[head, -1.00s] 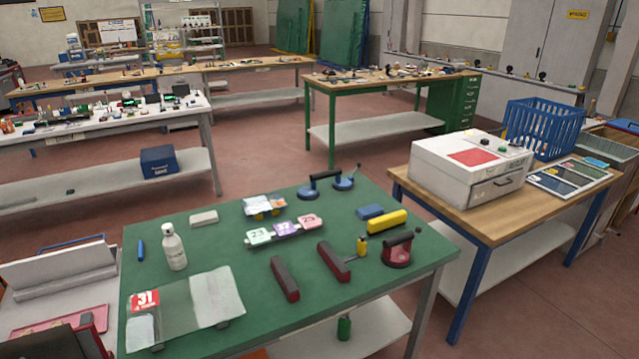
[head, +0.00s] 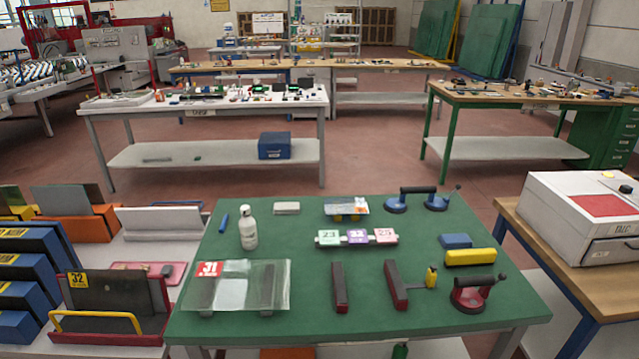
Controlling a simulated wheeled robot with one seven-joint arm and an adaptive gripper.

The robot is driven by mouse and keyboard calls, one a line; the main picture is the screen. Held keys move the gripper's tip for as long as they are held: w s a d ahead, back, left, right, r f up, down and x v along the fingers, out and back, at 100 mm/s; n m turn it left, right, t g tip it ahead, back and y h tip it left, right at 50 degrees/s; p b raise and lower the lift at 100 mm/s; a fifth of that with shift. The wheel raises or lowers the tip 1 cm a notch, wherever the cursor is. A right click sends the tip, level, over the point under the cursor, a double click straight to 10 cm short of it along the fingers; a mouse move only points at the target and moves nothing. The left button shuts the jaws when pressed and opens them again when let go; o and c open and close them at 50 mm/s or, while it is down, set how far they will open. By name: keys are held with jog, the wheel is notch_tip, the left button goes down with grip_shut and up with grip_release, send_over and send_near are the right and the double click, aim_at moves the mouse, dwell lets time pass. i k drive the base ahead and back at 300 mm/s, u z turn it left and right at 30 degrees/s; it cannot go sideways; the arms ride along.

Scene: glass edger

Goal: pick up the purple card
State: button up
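The purple card (head: 357,237) is on the green table (head: 420,321) in the head view, marked with a number that looks like 32. It sits in the middle of a row, in a small dark holder, between a green card (head: 328,237) marked 23 on its left and a pink card (head: 385,236) marked 25 on its right. The cards appear to lean back, facing me. My gripper is not in view.
Around the cards stand a blue double suction lifter (head: 417,200), a yellow block (head: 470,257), a red suction cup (head: 470,295), two dark red bars (head: 396,284), a white bottle (head: 248,228) and a glass sheet (head: 238,285). Racks stand left; a white box (head: 575,215) stands right.

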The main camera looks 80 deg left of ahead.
aim_at(359, 237)
jog(key=u, duration=1.75)
